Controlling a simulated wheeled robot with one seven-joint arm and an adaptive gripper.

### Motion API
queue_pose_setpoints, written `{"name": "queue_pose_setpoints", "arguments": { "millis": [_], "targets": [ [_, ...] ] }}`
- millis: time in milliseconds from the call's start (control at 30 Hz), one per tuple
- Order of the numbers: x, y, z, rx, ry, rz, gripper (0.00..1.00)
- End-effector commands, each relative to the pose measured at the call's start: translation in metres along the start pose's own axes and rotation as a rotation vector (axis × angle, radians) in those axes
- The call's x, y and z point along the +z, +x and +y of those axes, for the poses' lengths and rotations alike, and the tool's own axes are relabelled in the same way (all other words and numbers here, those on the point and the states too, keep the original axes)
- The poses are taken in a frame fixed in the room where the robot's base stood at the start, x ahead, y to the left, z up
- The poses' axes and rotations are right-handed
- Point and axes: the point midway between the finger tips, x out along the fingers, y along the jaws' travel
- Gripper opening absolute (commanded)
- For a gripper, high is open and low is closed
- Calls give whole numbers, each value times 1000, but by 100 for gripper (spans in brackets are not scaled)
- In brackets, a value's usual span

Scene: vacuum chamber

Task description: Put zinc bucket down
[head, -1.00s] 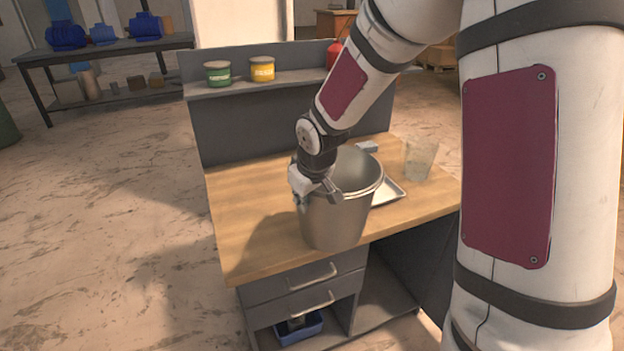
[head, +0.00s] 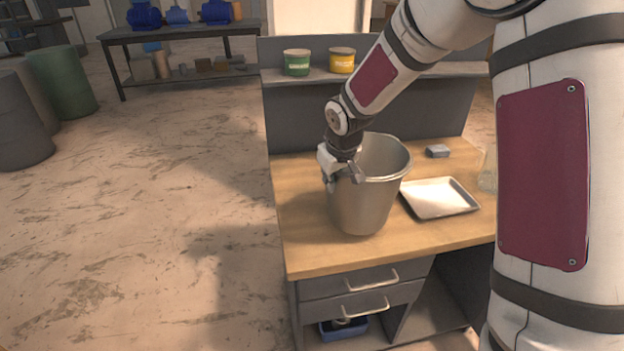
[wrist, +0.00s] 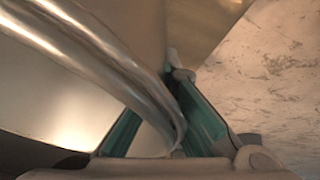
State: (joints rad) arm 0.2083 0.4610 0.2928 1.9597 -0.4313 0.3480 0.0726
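The zinc bucket (head: 366,205) is a grey metal pail, upright over the left part of the wooden workbench top (head: 305,235). I cannot tell for sure whether its base touches the wood. My gripper (head: 343,174) is at the bucket's left side, pointing down, with its fingers at the rim. In the wrist view the curved rim of the bucket (wrist: 95,55) runs between the teal finger pads of my gripper (wrist: 160,122), which is closed around it. The inside of the bucket is mostly hidden in the head view.
A shallow metal tray (head: 440,198) lies right of the bucket. A small grey block (head: 438,151) is behind it, and a clear container (head: 488,172) is partly hidden by my arm. Green (head: 297,63) and yellow (head: 342,61) tins stand on the shelf. Bare wood lies left of the bucket.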

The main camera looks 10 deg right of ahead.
Motion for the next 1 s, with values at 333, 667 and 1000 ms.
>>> {"name": "queue_pose_setpoints", "arguments": {
  "millis": [333,667,1000],
  "targets": [
    [-57,26,-13,1,-3,5,0],
    [-72,33,-17,1,-3,5,0],
    [-61,58,-21,1,-3,2,0]
  ]
}}
